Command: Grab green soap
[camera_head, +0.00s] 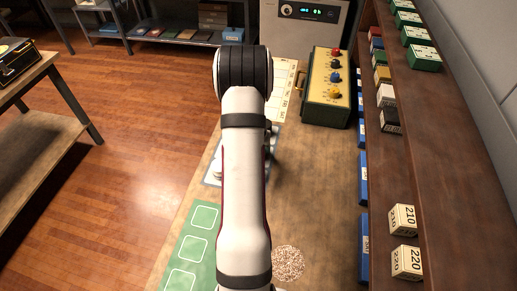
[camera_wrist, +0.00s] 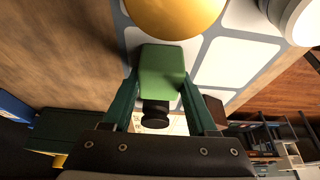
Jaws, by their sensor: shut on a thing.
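The green soap (camera_wrist: 161,68) is a plain green block in the wrist view, upper middle. My gripper (camera_wrist: 160,82) has its two dark green fingers on either side of the block and is shut on it. A dark round knob-like part (camera_wrist: 155,115) shows just below the block, between the fingers. Whether the block touches the surface beyond it cannot be told. In the head view my arm covers the block and the gripper.
Beyond the block are a yellow round thing (camera_wrist: 175,12) and a white cylinder (camera_wrist: 297,18) by a pale-squared mat (camera_wrist: 240,57). A green mat (camera_head: 207,217) lies on the table. A knobbed box (camera_head: 327,90) stands at the back; a shelf (camera_head: 440,130) with numbered boxes lines the right.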

